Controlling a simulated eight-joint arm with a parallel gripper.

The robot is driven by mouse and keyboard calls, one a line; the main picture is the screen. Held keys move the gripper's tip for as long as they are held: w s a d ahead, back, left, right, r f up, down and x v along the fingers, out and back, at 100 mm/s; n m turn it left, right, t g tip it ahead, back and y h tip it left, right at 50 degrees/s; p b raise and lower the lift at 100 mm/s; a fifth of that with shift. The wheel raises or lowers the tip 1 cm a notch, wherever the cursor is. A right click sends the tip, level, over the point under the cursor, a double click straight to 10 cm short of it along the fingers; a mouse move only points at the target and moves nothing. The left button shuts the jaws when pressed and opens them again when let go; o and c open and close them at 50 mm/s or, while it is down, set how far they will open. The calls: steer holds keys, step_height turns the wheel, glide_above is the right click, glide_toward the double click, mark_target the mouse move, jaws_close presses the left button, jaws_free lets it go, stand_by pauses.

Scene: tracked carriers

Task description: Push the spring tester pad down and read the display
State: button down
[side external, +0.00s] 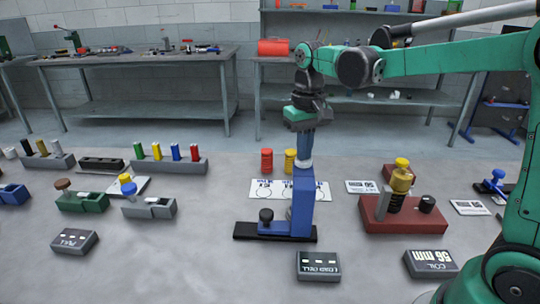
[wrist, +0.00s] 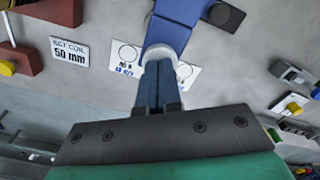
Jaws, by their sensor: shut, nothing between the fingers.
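A blue spring tester (side external: 303,200) stands upright on a black base (side external: 262,232), with a white round pad (side external: 305,165) at its top. My gripper (side external: 306,153) points down at the pad with its fingers shut and empty. In the wrist view, the fingertips (wrist: 160,62) meet or overlap the white pad (wrist: 158,50) above the blue column (wrist: 172,25); I cannot tell whether they press it. A grey display box (side external: 318,265) stands in front, labelled like "LOAD CELL"; its value is too small to read.
At right, a red base (side external: 392,222) carries a coil spring with a yellow cap (side external: 402,165). A card in the wrist view (wrist: 70,52) says "SET COIL 50 mm". Red (side external: 266,161) and yellow (side external: 290,160) stacks stand behind the blue tester.

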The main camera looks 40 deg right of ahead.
stand_by(0.3)
steer(key=shift+r, duration=3.25)
steer(key=shift+f, duration=1.9)
